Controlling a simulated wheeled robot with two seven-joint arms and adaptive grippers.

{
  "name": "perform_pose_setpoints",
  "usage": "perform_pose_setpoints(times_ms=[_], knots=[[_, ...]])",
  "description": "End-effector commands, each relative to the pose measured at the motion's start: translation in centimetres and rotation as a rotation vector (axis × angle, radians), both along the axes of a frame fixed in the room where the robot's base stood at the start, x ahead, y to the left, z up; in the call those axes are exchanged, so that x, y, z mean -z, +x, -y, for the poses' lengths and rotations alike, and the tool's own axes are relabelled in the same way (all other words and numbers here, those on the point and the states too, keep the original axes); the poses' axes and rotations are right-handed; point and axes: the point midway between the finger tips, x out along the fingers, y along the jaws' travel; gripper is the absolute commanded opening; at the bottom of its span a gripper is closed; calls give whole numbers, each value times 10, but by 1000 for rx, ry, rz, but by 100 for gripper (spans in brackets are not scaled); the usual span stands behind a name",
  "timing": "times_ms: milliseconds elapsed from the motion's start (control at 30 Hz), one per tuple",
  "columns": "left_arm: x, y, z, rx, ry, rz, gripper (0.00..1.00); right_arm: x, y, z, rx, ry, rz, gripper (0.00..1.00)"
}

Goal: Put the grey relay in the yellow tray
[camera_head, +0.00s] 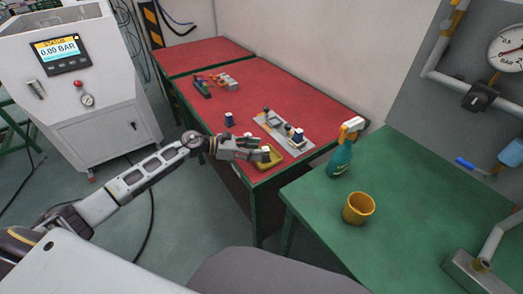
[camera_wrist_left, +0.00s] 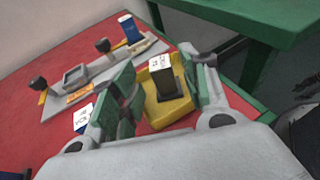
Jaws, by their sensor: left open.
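The yellow tray (camera_head: 273,163) sits at the near corner of the red table. It also shows in the left wrist view (camera_wrist_left: 184,108). A relay with a white labelled top and a dark grey body (camera_wrist_left: 167,83) stands upright inside the tray in the left wrist view. My left gripper (camera_wrist_left: 168,92) is open, with one green-padded finger on each side of the relay and visible gaps between. In the head view my left gripper (camera_head: 258,153) is over the tray and hides part of it. My right gripper is in neither view.
A blue relay (camera_head: 229,119) stands on the red table (camera_head: 255,90) beside my left gripper. A grey panel (camera_head: 272,122) with levers and another blue relay (camera_head: 298,135) lies behind. A green table (camera_head: 405,185) at right holds a spray bottle (camera_head: 342,158) and yellow cup (camera_head: 358,210).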

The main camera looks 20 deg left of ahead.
Motion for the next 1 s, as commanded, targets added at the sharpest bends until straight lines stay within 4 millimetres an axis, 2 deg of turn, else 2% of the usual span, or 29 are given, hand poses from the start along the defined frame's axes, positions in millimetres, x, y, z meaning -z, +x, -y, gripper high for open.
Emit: perform_pose_setpoints(times_ms=[100,600,1000], knots=[[-3,-7,-12,1,3,1,45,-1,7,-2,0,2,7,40],[-18,-30,-51,0,1,0,45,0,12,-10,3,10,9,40],[-23,-36,-61,1,0,1,45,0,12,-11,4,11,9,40]])
